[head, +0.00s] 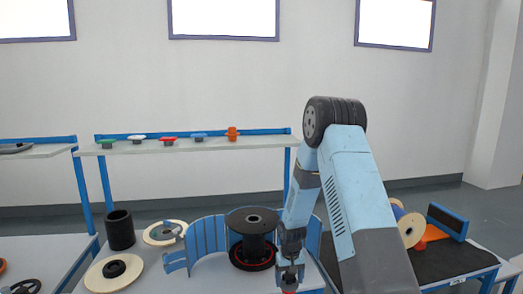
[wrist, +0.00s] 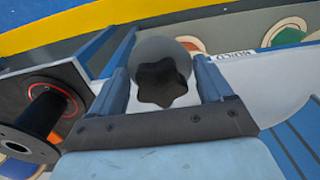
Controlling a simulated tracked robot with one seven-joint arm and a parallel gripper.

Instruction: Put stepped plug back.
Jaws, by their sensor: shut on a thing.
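My gripper (head: 290,272) points down at the bottom of the head view, just right of the black spool. In the wrist view my gripper (wrist: 162,78) is shut on a grey round piece with a black star-shaped knob, which I take to be the stepped plug (wrist: 161,85). One finger stands on each side of it. Its steps are hidden from this angle. In the head view I cannot make out the plug clearly; only a bit of red shows under the gripper at the bottom edge.
A black spool (head: 253,235) stands inside a blue curved guard (head: 207,236). A back shelf (head: 220,143) carries several small coloured pieces. A dark mat (head: 450,259) with reels is at right.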

